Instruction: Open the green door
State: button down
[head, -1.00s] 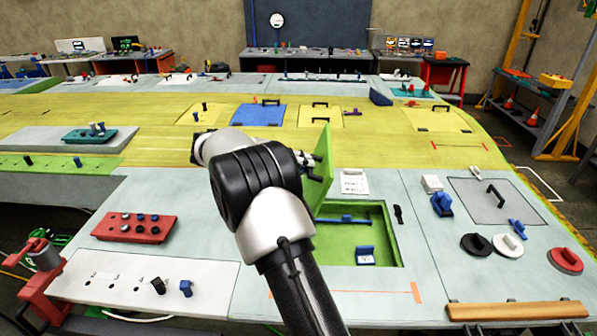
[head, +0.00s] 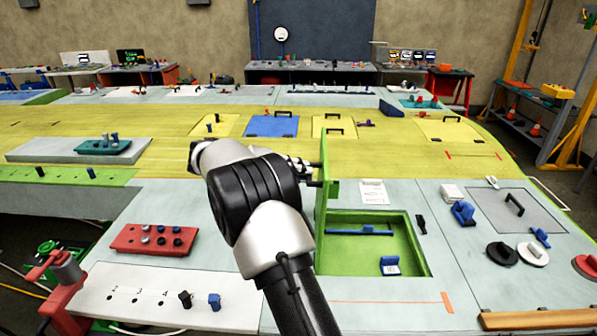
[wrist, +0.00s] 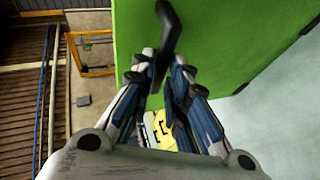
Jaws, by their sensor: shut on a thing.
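The green door (head: 325,200) stands raised, seen nearly edge-on, at the left edge of the green-lined recess (head: 421,262) in the head view. Its broad green face (wrist: 235,45) fills the upper right of the wrist view. My gripper (head: 307,168) is at the door's left side, near its upper part. In the wrist view my gripper (wrist: 160,72) is shut on the door's black handle (wrist: 170,28). The handle is mostly hidden in the head view.
The open recess holds a blue bar (head: 355,231) and a small blue block (head: 389,265). A red tray (head: 153,240) lies left of my arm. A white card (head: 373,192) and a black latch-like piece (head: 421,224) lie near the recess.

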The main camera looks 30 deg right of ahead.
jog(key=c, duration=1.6)
grip_release()
jog(key=shift+f, duration=0.85)
jog(key=shift+c, duration=0.2)
jog(key=v, duration=1.2)
jog(key=shift+r, duration=0.25)
